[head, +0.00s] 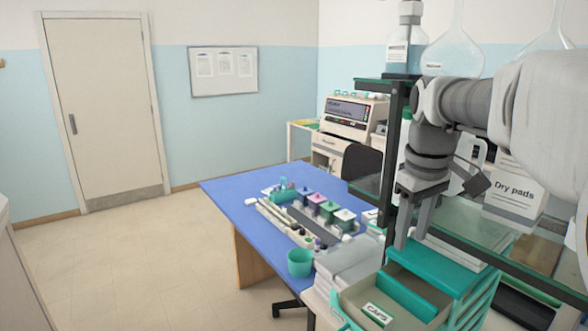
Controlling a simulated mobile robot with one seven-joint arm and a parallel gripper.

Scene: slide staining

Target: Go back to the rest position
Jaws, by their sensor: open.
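My gripper (408,225) hangs from my arm on the right side of the head view and points down. Its two fingers are apart, and I see nothing held between them. It appears in front of the dark shelf post and above the teal-rimmed box labelled "CAPS" (353,305). How far above the box it is, I cannot tell. My arm hides part of the shelf behind it.
A blue-topped table (228,194) holds a rack, several coloured staining jars (330,210) and a teal cup (300,263). Glass shelves (480,250) with flasks and a "Dry pads" box (512,197) stand close by my arm. The floor at left is clear.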

